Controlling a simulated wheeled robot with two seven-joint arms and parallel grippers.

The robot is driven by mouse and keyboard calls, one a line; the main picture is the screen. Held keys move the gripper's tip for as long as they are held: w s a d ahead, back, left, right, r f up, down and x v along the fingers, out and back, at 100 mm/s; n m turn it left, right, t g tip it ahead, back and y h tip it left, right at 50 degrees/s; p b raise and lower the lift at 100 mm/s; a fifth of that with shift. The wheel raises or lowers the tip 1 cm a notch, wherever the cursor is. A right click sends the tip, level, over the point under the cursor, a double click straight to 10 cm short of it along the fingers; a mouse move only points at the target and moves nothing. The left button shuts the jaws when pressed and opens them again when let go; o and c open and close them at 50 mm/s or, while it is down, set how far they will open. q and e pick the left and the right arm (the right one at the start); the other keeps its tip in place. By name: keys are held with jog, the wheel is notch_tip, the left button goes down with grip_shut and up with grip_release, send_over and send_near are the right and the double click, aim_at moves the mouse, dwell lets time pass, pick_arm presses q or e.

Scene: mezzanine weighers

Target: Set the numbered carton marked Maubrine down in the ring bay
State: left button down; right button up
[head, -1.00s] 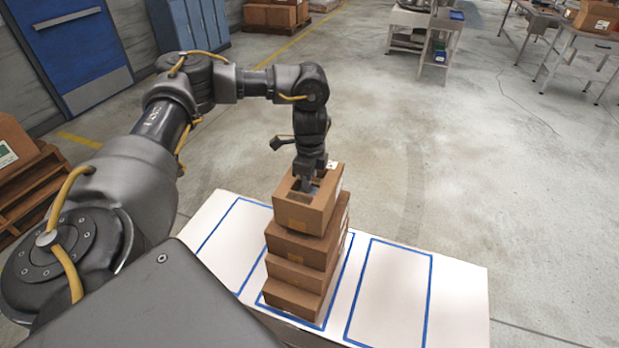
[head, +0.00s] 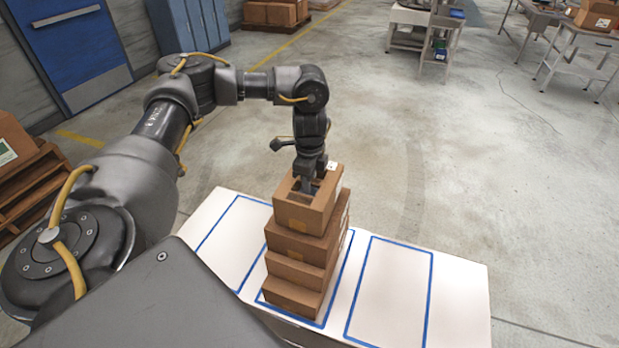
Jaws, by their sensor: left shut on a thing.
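A stack of brown cartons (head: 292,270) stands in the middle blue-outlined bay of the white table (head: 456,300). The top carton (head: 302,218) is open at the top, and my left gripper (head: 309,187) reaches down into it, shut on it. The top carton sits at the top of the stack; I cannot tell whether it rests on the carton below. No name or number is readable on any carton, so I cannot tell which is Maubrine. No ring mark shows on the visible bays. My right gripper is not in view.
The right bay (head: 388,295) is empty. The left bay (head: 232,240) looks empty where it shows, partly behind my arm. A pallet with a carton (head: 12,140) stands at the far left. Workbenches (head: 572,50) stand at the back right, with open floor between.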

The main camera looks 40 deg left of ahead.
pick_arm(q)
jog(key=shift+f, duration=0.1)
jog(key=c, duration=1.2)
grip_release()
jog(key=shift+o, duration=0.2)
notch_tip(320, 180, up, 11)
jog(key=shift+f, duration=0.1)
